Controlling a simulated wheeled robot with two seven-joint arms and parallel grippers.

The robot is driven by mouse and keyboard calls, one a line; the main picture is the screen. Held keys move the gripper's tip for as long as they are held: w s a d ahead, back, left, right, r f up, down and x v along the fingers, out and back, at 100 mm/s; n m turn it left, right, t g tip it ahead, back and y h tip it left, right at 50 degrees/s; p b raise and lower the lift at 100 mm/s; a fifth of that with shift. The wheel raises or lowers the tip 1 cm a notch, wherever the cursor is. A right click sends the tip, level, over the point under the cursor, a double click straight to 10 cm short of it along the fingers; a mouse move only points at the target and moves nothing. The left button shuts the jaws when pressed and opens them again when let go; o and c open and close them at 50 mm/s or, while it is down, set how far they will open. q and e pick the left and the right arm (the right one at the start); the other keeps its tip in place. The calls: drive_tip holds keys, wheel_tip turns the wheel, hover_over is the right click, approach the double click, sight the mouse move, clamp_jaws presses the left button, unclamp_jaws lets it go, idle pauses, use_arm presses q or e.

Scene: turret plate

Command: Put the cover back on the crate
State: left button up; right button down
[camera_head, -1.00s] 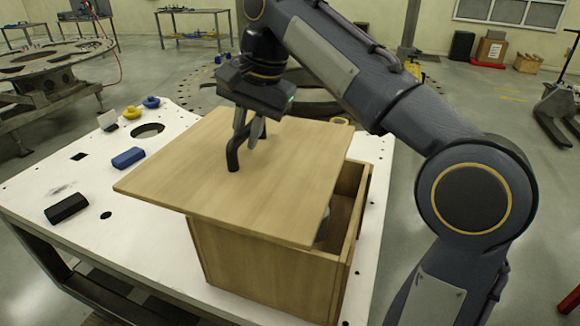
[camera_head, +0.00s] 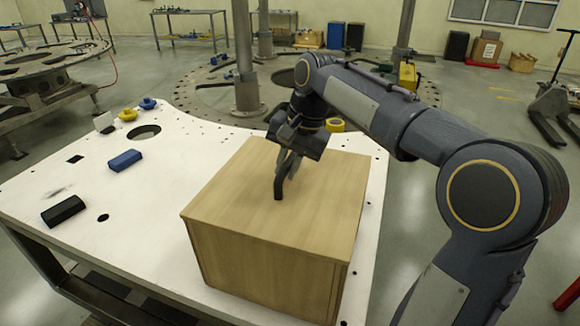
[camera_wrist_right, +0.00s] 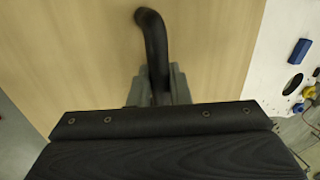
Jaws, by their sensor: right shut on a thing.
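The wooden crate (camera_head: 262,272) stands on the white table. Its flat wooden cover (camera_head: 237,200) lies over the top, edges close to the crate's walls, and no opening shows from here. My right gripper (camera_head: 284,168) is shut on the cover's black bent handle (camera_head: 278,187). In the right wrist view the handle (camera_wrist_right: 152,45) rises between the grey fingers (camera_wrist_right: 158,88), above the cover's wood surface (camera_wrist_right: 80,50). Whether the cover is fully seated at the back is hidden by the gripper and the viewing angle. My left gripper is not in view.
The white table (camera_head: 150,220) has free room left of the crate. On it lie a black block (camera_head: 63,211), a blue block (camera_head: 125,160), and small yellow (camera_head: 128,115) and blue (camera_head: 148,104) pieces. A yellow ring-like piece (camera_head: 335,125) sits behind the crate.

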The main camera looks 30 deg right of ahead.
sight(303, 186)
idle(0.3)
drive_tip(key=shift+f, duration=0.2)
drive_tip(key=c, duration=1.3)
unclamp_jaws()
drive_tip(key=shift+c, duration=0.2)
drive_tip(key=shift+r, duration=0.2)
drive_tip(key=v, duration=1.1)
drive_tip(key=shift+r+p, duration=0.4)
drive_tip(key=shift+s+d, duration=0.1)
